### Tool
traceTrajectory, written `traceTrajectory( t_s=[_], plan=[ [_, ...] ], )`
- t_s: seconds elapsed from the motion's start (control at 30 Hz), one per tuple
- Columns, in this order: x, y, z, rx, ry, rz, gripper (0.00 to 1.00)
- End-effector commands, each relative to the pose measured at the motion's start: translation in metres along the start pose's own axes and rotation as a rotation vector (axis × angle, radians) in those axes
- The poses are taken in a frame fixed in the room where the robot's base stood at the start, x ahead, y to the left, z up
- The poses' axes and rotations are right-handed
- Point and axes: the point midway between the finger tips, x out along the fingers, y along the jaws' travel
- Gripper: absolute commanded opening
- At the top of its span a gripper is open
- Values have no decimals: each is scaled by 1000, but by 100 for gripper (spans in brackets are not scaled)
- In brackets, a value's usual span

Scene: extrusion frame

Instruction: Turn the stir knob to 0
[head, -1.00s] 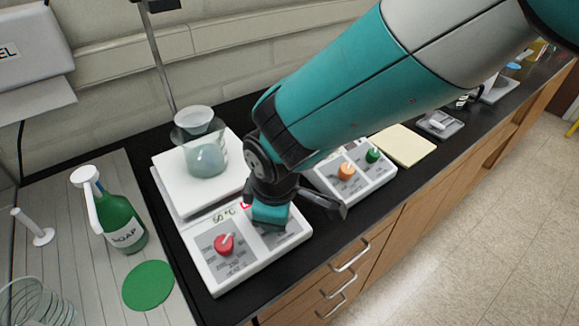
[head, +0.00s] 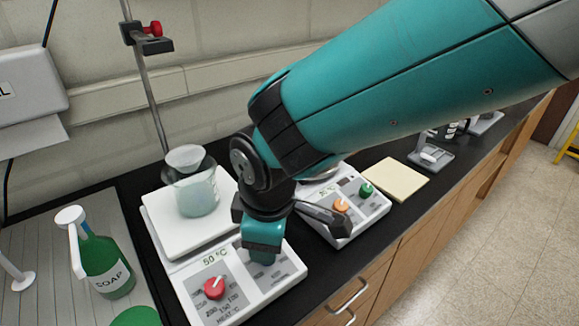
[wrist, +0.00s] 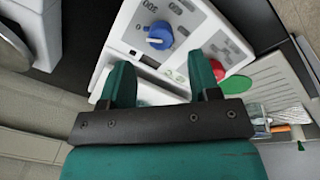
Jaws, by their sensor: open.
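The hotplate's front panel (head: 193,284) carries a red knob (head: 214,288) above a HEAT label, with a "50 °C" display behind it. A blue knob (wrist: 158,35) with a white pointer line shows on the same panel in the wrist view; it is hidden behind my gripper in the head view. My gripper (head: 262,257) is over the right part of the panel. In the wrist view my gripper (wrist: 161,72) is open, its two green fingers apart and pointing toward the blue knob, with nothing between them. The red knob (wrist: 217,70) lies beyond the right finger.
A beaker (head: 198,195) of pale liquid stands on the hotplate's white top (head: 165,236). A second hotplate with an orange knob (head: 341,205) and a green knob (head: 366,189) is to the right. A green soap bottle (head: 103,265) stands left. A yellow pad (head: 393,180) lies farther right.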

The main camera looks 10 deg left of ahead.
Motion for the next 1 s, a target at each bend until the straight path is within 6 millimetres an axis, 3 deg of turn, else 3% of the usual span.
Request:
traceTrajectory(
  t_s=[0.2,0.43,0.63,1.0],
  plan=[
    [-57,0,-1,-1,6,4,56],
    [-99,1,0,-1,2,3,56],
    [-113,1,0,-1,1,2,56],
    [-116,3,8,22,2,-2,56]
  ],
)
